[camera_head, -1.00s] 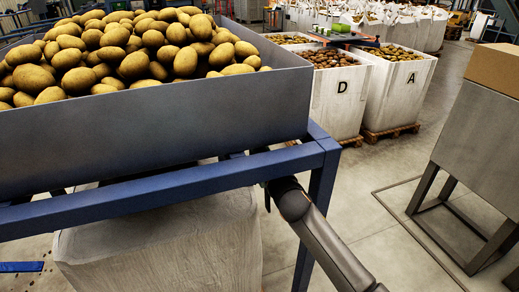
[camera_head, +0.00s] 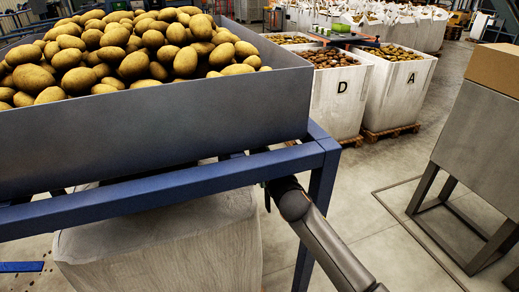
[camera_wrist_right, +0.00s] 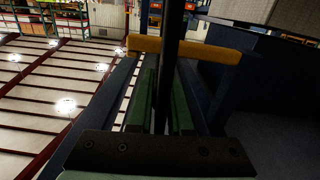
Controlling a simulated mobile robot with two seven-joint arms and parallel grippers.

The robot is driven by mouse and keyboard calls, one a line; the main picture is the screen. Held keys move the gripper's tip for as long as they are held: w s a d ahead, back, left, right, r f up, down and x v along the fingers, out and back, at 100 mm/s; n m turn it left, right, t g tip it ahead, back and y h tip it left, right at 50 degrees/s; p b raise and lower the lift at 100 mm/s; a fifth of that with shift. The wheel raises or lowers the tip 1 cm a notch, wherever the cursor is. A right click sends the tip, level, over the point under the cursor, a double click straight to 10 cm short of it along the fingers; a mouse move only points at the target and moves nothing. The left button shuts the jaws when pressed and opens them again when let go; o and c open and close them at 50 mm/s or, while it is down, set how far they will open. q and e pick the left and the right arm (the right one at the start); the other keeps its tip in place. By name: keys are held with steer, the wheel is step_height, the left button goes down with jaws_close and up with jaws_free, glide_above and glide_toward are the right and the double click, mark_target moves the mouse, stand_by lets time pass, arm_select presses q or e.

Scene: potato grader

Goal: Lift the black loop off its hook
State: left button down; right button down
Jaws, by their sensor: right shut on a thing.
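In the right wrist view the black loop (camera_wrist_right: 171,22) shows as a dark upright strap. It runs down between the green-padded fingers of my right gripper (camera_wrist_right: 165,72), which is shut on it. A yellow-orange bar (camera_wrist_right: 210,53), which looks like the hook, crosses at the strap just beyond the fingertips. The strap passes in front of the bar in this picture; whether it still bears on it I cannot tell. In the head view my right gripper and the loop are hidden behind the blue frame. My left gripper is in neither view.
A grey hopper (camera_head: 150,120) full of potatoes stands on a blue frame (camera_head: 170,182). A large pale bag (camera_head: 165,245) is under it. Potato-filled bags marked D (camera_head: 338,105) and A (camera_head: 398,100) stand behind. A grey stand (camera_head: 475,150) is at right, with open floor between.

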steer(key=shift+w+d+m+p, duration=0.25)
steer(key=shift+d+m, duration=0.1)
steer(key=shift+d, duration=0.25)
steer(key=shift+w+d+m+p, duration=0.1)
steer(key=shift+d+m+p, duration=0.2)
steer(key=shift+d, duration=0.25)
steer(key=c, duration=0.8)
jaws_free()
steer(key=shift+c, duration=0.2)
